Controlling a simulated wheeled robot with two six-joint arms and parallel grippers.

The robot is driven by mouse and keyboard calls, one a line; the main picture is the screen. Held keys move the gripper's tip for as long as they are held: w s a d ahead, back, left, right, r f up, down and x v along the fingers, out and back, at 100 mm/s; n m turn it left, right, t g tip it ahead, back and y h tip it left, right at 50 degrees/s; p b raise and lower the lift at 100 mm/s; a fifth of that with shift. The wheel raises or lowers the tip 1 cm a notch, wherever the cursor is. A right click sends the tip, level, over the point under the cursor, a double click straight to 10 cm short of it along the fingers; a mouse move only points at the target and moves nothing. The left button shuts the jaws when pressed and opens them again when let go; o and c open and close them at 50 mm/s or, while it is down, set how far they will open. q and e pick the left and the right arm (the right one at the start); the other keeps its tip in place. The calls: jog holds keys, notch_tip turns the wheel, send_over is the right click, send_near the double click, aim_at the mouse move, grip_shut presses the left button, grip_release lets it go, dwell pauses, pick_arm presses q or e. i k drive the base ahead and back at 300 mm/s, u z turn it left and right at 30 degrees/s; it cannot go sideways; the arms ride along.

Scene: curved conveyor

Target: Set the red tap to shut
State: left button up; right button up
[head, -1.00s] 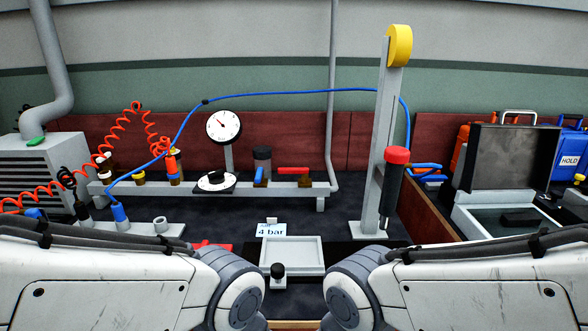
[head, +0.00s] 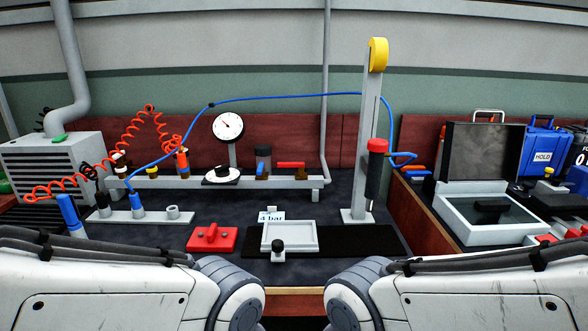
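The red tap (head: 291,165) is a red lever on the right part of the grey pipe rail, in the head view. Its handle lies level, in line with the rail, over a brown valve body (head: 301,174). Next to it on the left is a valve with a blue handle (head: 262,171). My two arms come in at the bottom left and bottom right, well short of the rail. Neither gripper shows; both are below or outside the picture.
A gauge (head: 228,127) stands above the rail. A red block (head: 211,238), a grey tray (head: 290,237) and a "4 bar" card (head: 271,217) lie in front. A tall post (head: 367,150) stands right, with a blue hose (head: 290,95) arching from it. An open case (head: 485,210) stands further right.

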aim_at(300, 165)
jog(key=u, duration=0.15)
jog(key=i, duration=0.9)
jog(key=z, duration=0.5)
